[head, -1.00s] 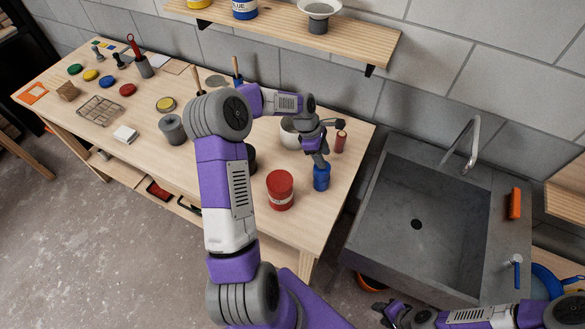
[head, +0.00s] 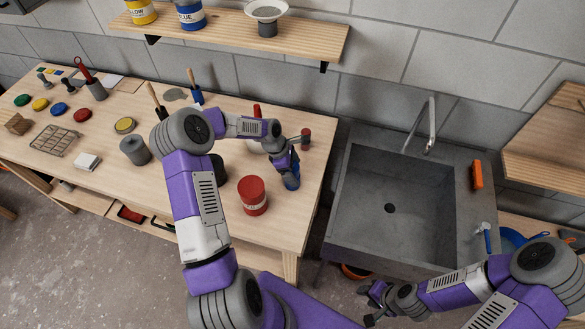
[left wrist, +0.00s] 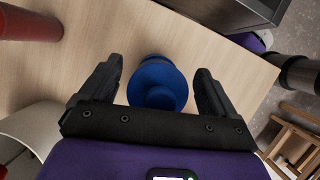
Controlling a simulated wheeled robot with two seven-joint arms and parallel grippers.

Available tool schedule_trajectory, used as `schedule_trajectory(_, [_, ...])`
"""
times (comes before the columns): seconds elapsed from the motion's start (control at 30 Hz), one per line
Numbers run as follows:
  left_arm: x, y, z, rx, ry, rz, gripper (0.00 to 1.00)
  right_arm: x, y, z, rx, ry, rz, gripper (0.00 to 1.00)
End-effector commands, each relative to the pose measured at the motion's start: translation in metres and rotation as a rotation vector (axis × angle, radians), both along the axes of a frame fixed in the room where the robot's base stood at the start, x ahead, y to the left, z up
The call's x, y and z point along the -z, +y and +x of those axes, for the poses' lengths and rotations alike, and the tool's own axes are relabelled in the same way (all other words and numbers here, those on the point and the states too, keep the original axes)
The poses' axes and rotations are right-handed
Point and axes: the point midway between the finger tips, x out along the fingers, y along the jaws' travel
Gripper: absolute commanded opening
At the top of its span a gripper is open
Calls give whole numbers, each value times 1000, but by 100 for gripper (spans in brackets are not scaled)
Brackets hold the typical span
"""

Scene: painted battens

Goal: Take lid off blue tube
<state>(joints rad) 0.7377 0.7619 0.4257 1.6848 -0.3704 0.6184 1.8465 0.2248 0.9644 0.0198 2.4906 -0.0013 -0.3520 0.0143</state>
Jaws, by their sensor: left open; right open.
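The blue tube (head: 292,183) stands on the workbench near its right end, its upper part hidden by my left gripper (head: 287,170) in the head view. In the left wrist view, its round blue lid (left wrist: 158,88) lies between the two spread black fingers, with a gap to each side. The lid looks seated on the tube. My left gripper is open and holds nothing. My right gripper (head: 371,303) is open and empty, low in front of the sink, away from the tube.
A red can (head: 254,196) stands close left of the tube. A pale pot (head: 256,146) and a small red-brown bottle (head: 305,139) stand behind it. The grey sink (head: 345,215) is to the right. A shelf (head: 230,45) hangs above.

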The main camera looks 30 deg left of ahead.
Motion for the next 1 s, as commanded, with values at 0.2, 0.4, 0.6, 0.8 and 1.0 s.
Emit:
schedule_trajectory(0.2, [1,0,1,0,-1,0,90,0,0,0,0,0,0,43])
schedule_trajectory(0.4, [1,0,0,0,-1,0,59,0,0,0,0,0,0,43])
schedule_trajectory(0.6, [0,0,0,0,-1,0,35,0,0,0,0,0,0,43])
schedule_trajectory(0.8, [-1,0,1,-1,-2,1,35,0,0,0,0,0,0,43])
schedule_trajectory(1.0, [-25,0,1,-1,-5,4,35,3,0,0,0,0,0,43])
